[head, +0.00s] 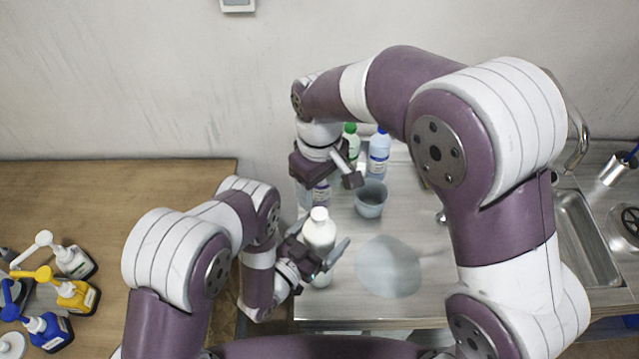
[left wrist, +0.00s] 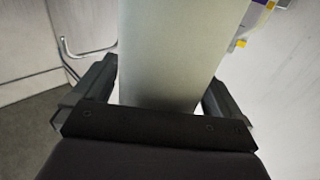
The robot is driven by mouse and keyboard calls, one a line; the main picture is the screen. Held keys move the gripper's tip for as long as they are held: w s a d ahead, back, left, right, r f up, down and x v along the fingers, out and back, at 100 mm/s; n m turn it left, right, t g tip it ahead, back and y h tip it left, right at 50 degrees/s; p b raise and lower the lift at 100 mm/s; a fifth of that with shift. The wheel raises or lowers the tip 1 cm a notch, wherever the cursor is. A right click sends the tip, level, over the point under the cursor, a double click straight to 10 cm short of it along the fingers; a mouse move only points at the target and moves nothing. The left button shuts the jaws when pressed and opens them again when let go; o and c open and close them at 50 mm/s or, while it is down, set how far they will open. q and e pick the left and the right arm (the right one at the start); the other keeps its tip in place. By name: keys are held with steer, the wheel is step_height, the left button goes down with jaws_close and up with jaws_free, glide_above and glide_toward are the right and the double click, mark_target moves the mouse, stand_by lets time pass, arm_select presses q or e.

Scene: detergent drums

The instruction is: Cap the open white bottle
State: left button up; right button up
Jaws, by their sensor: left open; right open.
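The white bottle (head: 319,236) stands upright near the left edge of the steel counter. Its narrow top is white, and I cannot tell whether a cap is on it. My left gripper (head: 318,258) is open, with its fingers on either side of the bottle's body. In the left wrist view, the pale bottle body (left wrist: 170,55) fills the space between the open fingers (left wrist: 160,95). My right gripper (head: 349,166) is open above the back of the counter, behind the white bottle. A small white thing (head: 361,170) shows beside it; I cannot tell if it is a cap.
Several pump bottles (head: 72,296) stand on the wooden table (head: 90,195).

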steer(key=shift+r+p, duration=0.3)
steer(key=shift+r, duration=0.05)
arm_select(q)
steer(key=v, duration=1.2)
steer(key=shift+a, duration=0.1)
